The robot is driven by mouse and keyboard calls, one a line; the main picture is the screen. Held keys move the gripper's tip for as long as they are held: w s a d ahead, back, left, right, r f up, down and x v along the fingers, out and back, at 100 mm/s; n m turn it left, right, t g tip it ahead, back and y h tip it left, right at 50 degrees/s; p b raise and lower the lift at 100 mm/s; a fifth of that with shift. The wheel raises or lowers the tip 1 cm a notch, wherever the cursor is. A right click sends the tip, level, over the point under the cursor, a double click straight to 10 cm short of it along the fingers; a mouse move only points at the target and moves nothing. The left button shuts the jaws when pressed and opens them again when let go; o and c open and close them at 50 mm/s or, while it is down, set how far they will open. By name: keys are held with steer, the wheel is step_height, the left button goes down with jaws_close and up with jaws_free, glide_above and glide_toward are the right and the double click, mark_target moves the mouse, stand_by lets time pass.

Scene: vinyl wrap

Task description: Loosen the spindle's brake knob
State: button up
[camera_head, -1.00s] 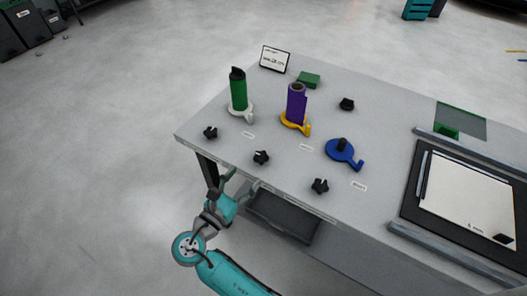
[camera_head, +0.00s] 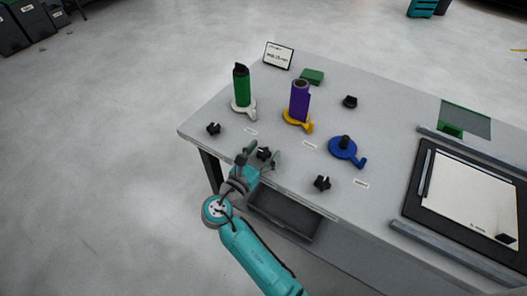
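Three spindles stand on the grey table. The white-based one holds a green roll (camera_head: 241,88), the yellow-based one holds a purple roll (camera_head: 299,100), and the blue-based spindle (camera_head: 343,149) has only a black post. Black knobs sit along the front edge: a left knob (camera_head: 213,129), a middle knob (camera_head: 264,153) and a right knob (camera_head: 322,183). My gripper (camera_head: 262,152) is open, its fingers spread to either side of the middle knob in the picture. I cannot tell whether they touch it.
A loose black part (camera_head: 350,101) and a green block (camera_head: 312,76) lie behind the spindles. A small sign (camera_head: 278,56) stands at the back left. A dark mat with a white sheet (camera_head: 470,195) lies at the right between grey rails. A drawer (camera_head: 285,215) hangs below the front edge.

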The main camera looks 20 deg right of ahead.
steer(key=c, duration=1.1)
steer(key=shift+o, duration=0.2)
steer(key=shift+n+t+y, duration=0.3)
steer(key=shift+t, duration=0.1)
steer(key=n+t+y, duration=0.2)
steer(key=shift+s+d+t+y, duration=0.1)
steer(key=shift+t+y, duration=0.2)
steer(key=shift+n+t+y, duration=1.2)
steer(key=shift+n+y, duration=0.4)
steer(key=shift+y, duration=0.4)
steer(key=o, duration=1.2)
steer(key=shift+c, duration=0.2)
